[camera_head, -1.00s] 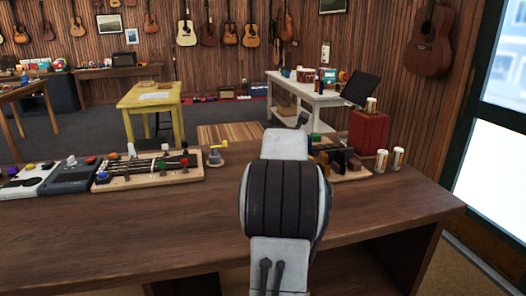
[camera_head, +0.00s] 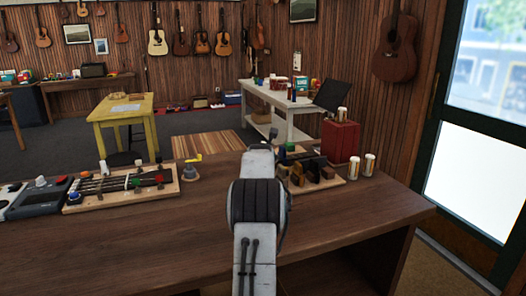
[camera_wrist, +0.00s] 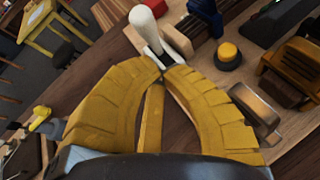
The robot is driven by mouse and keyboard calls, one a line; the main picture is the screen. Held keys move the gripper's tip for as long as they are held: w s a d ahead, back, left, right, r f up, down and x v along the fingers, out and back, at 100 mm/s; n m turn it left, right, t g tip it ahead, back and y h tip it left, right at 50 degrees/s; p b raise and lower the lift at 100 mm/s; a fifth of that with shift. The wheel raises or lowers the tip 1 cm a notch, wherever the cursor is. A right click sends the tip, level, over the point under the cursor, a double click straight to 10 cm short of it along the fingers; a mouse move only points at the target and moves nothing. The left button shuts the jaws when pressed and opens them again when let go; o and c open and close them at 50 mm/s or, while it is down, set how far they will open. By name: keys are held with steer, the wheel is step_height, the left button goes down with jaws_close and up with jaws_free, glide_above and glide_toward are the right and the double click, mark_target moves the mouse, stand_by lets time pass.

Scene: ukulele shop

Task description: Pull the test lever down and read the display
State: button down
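A lever with a white rounded knob (camera_wrist: 143,22) and metal stem stands just beyond my fingertips in the wrist view. It is hidden behind my arm in the head view. My gripper (camera_wrist: 162,70) has yellow ribbed fingers whose tips meet beside the stem's lower part. Whether they touch the stem I cannot tell. The fingers look shut with nothing clearly between the tips. A yellow round button (camera_wrist: 228,53) on a dark base is right of the lever. A dark tilted panel (camera_head: 332,97) stands behind the red box in the head view; no reading shows on it.
A wooden tray with several blocks (camera_head: 318,172) lies right of my arm, near a red box (camera_head: 340,141) and two small jars (camera_head: 362,165). On the left are a fretboard-like board (camera_head: 120,187), grey devices (camera_head: 38,198) and a yellow-handled piece (camera_head: 192,168). The front of the counter (camera_head: 150,240) is clear.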

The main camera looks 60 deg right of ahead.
steer(key=shift+w+d+r+p, duration=0.25)
steer(key=shift+d+p, duration=0.05)
steer(key=shift+d, duration=0.3)
steer(key=shift+w+d+r+p, duration=0.2)
steer(key=shift+d+p, duration=0.1)
steer(key=shift+d, duration=0.25)
